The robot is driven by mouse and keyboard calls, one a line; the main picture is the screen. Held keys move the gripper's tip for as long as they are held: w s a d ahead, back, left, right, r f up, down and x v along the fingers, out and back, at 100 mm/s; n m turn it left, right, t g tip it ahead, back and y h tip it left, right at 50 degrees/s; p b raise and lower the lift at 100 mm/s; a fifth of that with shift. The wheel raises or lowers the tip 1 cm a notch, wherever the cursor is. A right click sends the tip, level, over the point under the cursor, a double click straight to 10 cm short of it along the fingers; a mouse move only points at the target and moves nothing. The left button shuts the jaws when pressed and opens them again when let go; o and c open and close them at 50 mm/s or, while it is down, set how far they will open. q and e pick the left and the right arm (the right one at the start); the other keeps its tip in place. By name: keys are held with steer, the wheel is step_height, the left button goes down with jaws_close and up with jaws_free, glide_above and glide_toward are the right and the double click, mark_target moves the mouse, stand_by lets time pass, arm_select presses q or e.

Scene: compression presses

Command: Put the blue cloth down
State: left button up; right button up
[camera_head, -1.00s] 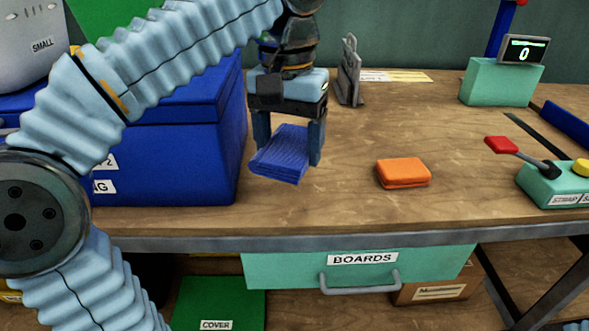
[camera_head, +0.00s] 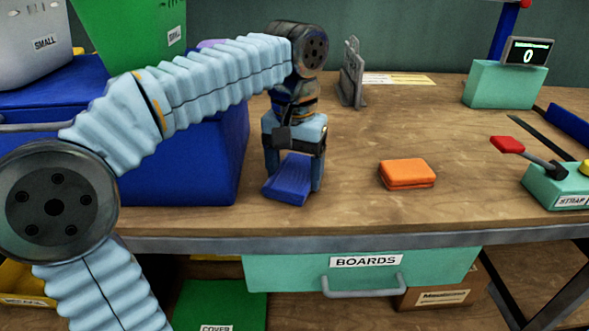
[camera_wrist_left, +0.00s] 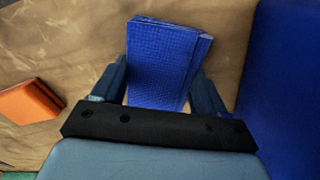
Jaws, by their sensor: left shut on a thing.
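The blue cloth (camera_head: 290,180) is a folded, ribbed pad between the fingers of my left gripper (camera_head: 296,184). The gripper points down and is shut on the cloth, at or just above the wooden table top; I cannot tell if the cloth touches the wood. In the left wrist view the cloth (camera_wrist_left: 165,62) sticks out between the two fingers (camera_wrist_left: 160,88). My right gripper is not in view.
A large blue box (camera_head: 190,165) stands close to the left of the cloth. An orange folded cloth (camera_head: 407,173) lies to the right. A teal device with a red lever (camera_head: 507,145) is at the far right. Bare wood (camera_head: 345,190) lies between the cloths.

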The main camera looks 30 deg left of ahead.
mark_target(295, 174)
arm_select(q)
steer(key=shift+f, duration=0.2)
steer(key=o, duration=1)
steer(key=shift+o, duration=0.2)
steer(key=shift+r, duration=0.1)
step_height(295, 174, up, 12)
steer(key=p, duration=0.3)
steer(key=shift+r, duration=0.15)
